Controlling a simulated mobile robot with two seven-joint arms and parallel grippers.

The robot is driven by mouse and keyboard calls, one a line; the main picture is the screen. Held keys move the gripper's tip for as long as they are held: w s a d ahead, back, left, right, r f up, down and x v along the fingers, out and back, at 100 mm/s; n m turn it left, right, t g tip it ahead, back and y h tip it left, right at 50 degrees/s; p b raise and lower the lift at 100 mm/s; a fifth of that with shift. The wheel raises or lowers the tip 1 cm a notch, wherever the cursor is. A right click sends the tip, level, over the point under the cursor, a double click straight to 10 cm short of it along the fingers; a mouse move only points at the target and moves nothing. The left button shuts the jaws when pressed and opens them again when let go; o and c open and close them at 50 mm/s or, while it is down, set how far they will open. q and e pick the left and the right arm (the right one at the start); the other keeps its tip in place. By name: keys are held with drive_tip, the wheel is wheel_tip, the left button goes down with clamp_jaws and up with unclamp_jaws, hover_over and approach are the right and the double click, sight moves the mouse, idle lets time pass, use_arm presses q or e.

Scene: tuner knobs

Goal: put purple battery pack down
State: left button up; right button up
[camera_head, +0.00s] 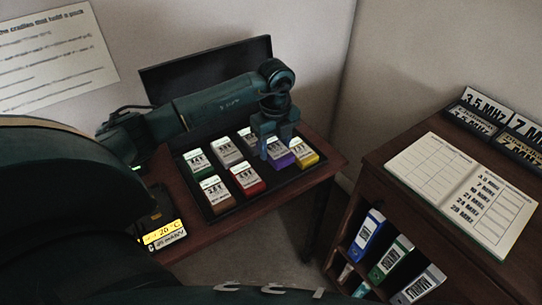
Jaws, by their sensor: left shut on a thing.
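The purple battery pack (281,158) has a white label on top and is at the back right of the black tray (277,188). My left gripper (275,150) points down over it and is shut on it. The fingers hide part of the pack, and I cannot tell whether its underside touches the tray. A yellow pack (304,152) is just to its right. My right gripper is not in view.
Other packs fill much of the tray, among them a red one (246,181), a brown one (215,194) and a green one (199,162). A cabinet with an open book (465,190) stands at right.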

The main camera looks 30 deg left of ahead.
use_arm(q)
drive_tip(key=shift+f, duration=2.5)
drive_tip(key=shift+f, duration=0.2)
drive_tip(key=o, duration=1.1)
drive_tip(key=shift+c, duration=0.2)
